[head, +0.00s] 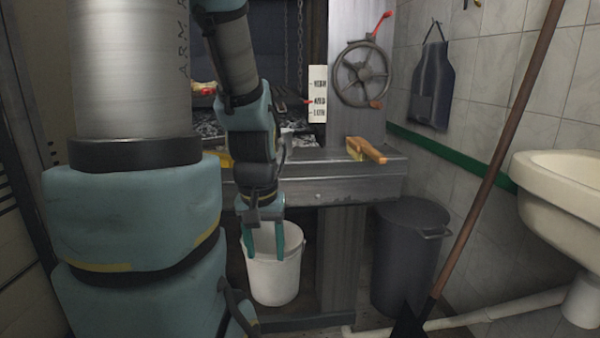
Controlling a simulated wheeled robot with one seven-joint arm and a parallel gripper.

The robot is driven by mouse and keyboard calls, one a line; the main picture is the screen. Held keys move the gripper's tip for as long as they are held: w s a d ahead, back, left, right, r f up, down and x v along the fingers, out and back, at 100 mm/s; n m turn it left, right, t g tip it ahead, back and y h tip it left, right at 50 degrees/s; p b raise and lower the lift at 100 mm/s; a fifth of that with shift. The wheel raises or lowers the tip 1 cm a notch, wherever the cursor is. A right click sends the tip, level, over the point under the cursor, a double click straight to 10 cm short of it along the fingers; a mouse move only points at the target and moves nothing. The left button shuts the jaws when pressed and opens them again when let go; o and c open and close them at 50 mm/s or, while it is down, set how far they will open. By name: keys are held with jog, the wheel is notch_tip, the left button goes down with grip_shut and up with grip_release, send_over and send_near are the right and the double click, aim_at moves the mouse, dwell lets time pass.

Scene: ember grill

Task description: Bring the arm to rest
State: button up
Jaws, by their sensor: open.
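My gripper (264,247) hangs pointing down in the middle left of the head view, with its two teal fingers apart and nothing visible between them. The fingers show in front of a white bucket (275,281) that stands on the floor under the grill counter. I cannot tell whether the fingertips are above the bucket's mouth or nearer to me than it. My arm is bent, with its lower part hanging down in front of the counter.
A wooden-handled brush (366,150) lies on the metal counter (340,185). A handwheel (361,75) is mounted above it. A dark bin (405,262) stands at right. A long wooden pole (495,155) slants before the sink (560,200). An apron (431,85) hangs on the tiled wall.

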notch_tip(320, 180, up, 15)
jog(key=p, duration=1.3)
jog(key=shift+f, duration=0.15)
jog(key=shift+c, duration=0.3)
